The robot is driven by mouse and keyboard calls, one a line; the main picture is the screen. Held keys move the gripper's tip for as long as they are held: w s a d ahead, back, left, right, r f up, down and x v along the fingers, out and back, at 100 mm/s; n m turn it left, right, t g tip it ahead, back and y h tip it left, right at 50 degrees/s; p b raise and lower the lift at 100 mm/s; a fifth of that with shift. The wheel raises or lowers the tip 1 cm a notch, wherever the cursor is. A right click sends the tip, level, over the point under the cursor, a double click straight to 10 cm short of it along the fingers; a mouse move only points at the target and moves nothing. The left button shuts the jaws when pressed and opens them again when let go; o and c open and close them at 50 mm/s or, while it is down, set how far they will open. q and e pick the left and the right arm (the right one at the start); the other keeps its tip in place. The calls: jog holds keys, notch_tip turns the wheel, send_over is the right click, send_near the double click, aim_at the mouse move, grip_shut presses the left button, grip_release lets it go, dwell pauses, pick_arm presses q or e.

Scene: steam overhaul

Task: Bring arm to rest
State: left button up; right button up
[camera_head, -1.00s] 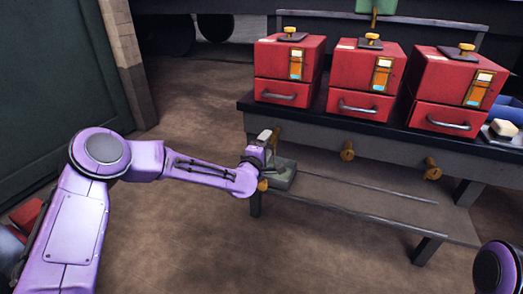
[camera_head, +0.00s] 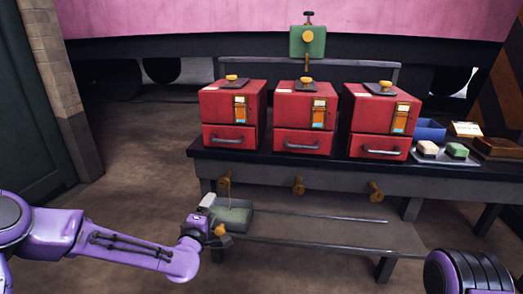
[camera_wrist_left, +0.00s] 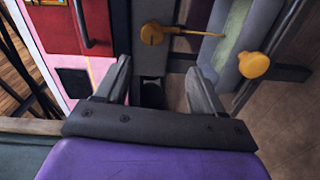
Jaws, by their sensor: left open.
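My left gripper (camera_head: 208,206) is at the front left of the workbench, below its top and beside a grey-green tray (camera_head: 236,214) on the lower shelf. The left wrist view shows its two fingers (camera_wrist_left: 158,82) spread apart with nothing between them. Beyond them in that view are a brass knob (camera_wrist_left: 152,33) on a rod and a second brass knob (camera_wrist_left: 253,65). Part of my right arm (camera_head: 468,272) shows at the bottom right edge; its gripper is out of the picture.
Three red boxes (camera_head: 235,112) with drawers stand on the dark bench top (camera_head: 270,160). A blue bin (camera_head: 431,130) and a small tray of blocks (camera_head: 428,158) are at the right. Floor left of the bench is clear.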

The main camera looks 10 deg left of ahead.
pick_arm(q)
jog(key=s+f+m+g+y, duration=0.1)
jog(key=s+f+m+g, duration=0.6)
jog(key=s+f, duration=1.35)
jog(key=s+a+f+m+g+y, duration=0.1)
jog(key=s+a+f+g, duration=0.15)
jog(key=s, duration=0.45)
jog(key=s+a+f+m+g+y, duration=0.1)
jog(key=s+a+f+g, duration=0.15)
jog(key=s, duration=0.45)
jog(key=s+a+f+m+g+y, duration=0.1)
jog(key=s+a+f+g, duration=0.1)
jog(key=s+f, duration=0.35)
notch_tip(320, 180, up, 31)
jog(key=s+p, duration=0.2)
jog(key=p, duration=2.7)
jog(key=shift+p, duration=0.4)
